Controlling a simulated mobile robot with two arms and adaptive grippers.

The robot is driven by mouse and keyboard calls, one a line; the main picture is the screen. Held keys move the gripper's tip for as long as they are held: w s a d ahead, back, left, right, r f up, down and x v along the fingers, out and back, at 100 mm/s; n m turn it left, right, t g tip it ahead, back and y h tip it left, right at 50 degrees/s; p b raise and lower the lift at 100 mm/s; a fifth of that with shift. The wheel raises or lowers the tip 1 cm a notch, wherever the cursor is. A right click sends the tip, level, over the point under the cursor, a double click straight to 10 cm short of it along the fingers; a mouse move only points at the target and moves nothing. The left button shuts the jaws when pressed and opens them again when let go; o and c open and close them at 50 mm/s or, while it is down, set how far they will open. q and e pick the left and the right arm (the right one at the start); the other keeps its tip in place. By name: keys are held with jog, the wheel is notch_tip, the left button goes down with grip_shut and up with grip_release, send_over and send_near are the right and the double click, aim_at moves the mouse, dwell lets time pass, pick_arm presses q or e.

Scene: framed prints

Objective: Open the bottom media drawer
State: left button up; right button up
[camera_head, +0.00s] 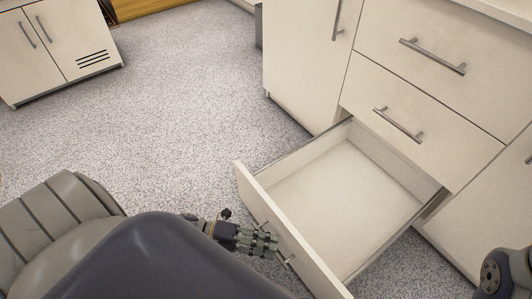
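The bottom drawer (335,195) is pulled well out of the white cabinet, and its inside is empty. Its front panel (318,268) faces toward the lower left and carries a metal bar handle (288,261). My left gripper (270,243) is at this handle, its fingers over the middle of the bar. The fingers cover part of the handle, so I cannot tell whether they are closed around it. My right gripper is out of view; only a grey piece of my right arm shows at the lower right edge.
Two closed drawers (410,128) with bar handles sit above the open one. Closed cabinet doors (308,60) flank the drawers. A low white cabinet (60,45) stands at the far upper left. The speckled floor (180,110) between is clear.

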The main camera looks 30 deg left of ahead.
pick_arm(q)
jog(key=v, duration=1.2)
jog(key=shift+a, duration=0.1)
